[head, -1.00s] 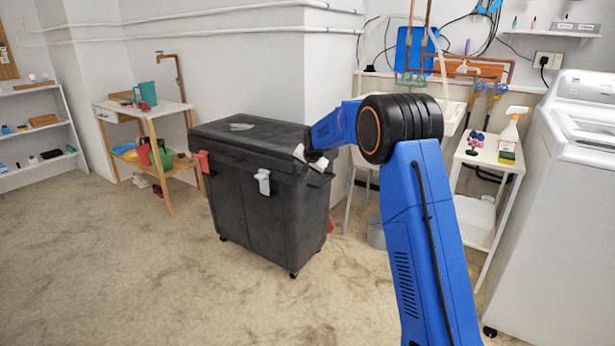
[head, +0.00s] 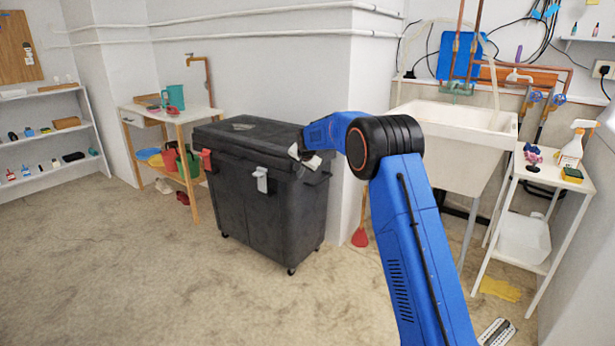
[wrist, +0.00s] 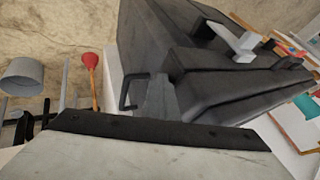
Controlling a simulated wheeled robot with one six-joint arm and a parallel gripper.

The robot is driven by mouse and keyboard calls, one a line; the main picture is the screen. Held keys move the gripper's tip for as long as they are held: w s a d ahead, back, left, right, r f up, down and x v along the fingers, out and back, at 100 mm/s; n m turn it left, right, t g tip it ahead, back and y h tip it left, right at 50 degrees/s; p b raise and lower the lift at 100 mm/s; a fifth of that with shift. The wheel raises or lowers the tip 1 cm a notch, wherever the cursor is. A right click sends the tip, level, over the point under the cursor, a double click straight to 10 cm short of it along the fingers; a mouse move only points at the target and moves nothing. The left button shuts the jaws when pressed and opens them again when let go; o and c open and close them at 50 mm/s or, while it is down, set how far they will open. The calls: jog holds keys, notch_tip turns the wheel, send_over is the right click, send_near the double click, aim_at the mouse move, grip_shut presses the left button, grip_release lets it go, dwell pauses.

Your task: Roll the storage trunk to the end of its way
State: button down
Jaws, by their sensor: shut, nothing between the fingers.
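The storage trunk (head: 268,205) is a black wheeled box with a closed lid, upright on the floor in the head view. A red latch (head: 206,160) and a white latch (head: 262,179) are on its front. In the wrist view the trunk (wrist: 210,85) fills the upper right, with a dark bracket-shaped handle (wrist: 132,92) at its end. My gripper (head: 305,158) is at the trunk's upper right end, close to the lid edge and the handle. It is shut and holds nothing. Whether it touches the trunk cannot be told.
A wooden table (head: 170,110) stands close behind the trunk's left end. A wall corner is behind its right end, with a red plunger (head: 361,236) on the floor there. A sink (head: 455,140) and a white stand (head: 525,195) are right. The floor in front and left is open.

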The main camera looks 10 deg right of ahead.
jog(key=w+a, duration=0.4)
jog(key=shift+w+a, duration=0.2)
jog(key=shift+w, duration=0.05)
jog(key=shift+w+a+r, duration=0.15)
jog(key=shift+w+a, duration=0.05)
jog(key=shift+a+r, duration=0.1)
